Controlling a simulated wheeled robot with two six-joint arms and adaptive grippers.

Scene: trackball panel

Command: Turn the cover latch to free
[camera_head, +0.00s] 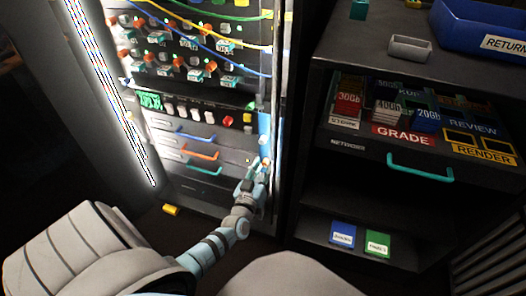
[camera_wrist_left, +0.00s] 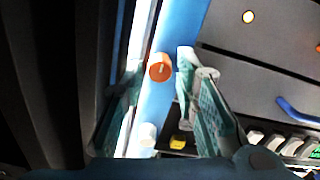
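An orange round knob (camera_wrist_left: 160,67) with a pale line across its face sits on a blue vertical strip (camera_wrist_left: 180,30). It looks like the cover latch, though no label on it can be read. In the head view the blue strip (camera_head: 264,126) runs along the right edge of the lit rack. My left gripper (camera_wrist_left: 160,80) is open, with one teal finger on each side of the knob and gaps showing beside it. In the head view my left gripper (camera_head: 259,170) is at the strip's lower part and covers much of that area. My right gripper is not in view.
A white knob (camera_wrist_left: 148,134) sits on the same strip. The rack has drawers with blue, orange and teal handles (camera_head: 204,171) beside my gripper. A dark cabinet (camera_head: 340,190) with colored cartridges stands to the right. A yellow block (camera_head: 171,210) lies at the rack's foot.

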